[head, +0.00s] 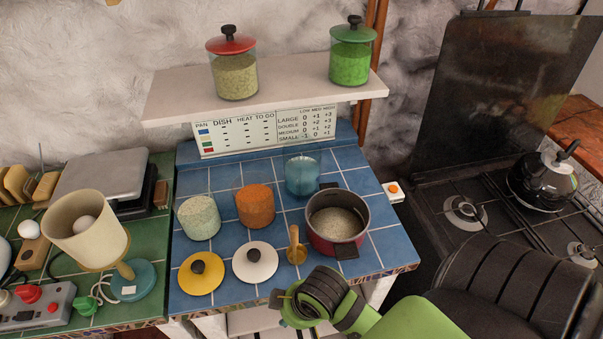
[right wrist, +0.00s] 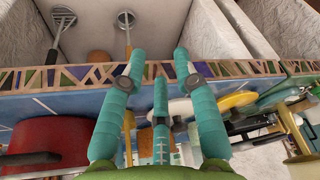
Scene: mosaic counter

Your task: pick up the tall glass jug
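No vessel is plainly a tall jug. The closest match is a clear bluish glass vessel (head: 303,176) at the back of the blue-tiled counter, behind and left of the red pot; it looks empty and I see no handle on it. My right gripper (head: 288,312) is low at the counter's front edge, in front of the pot and well apart from the glass vessel. In the right wrist view its teal fingers (right wrist: 155,55) are spread with nothing between them, near the mosaic edge. My left gripper is not in view.
Lidded jars (head: 235,78) (head: 350,62) stand on the shelf (head: 290,92). A stove (head: 480,240) is right.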

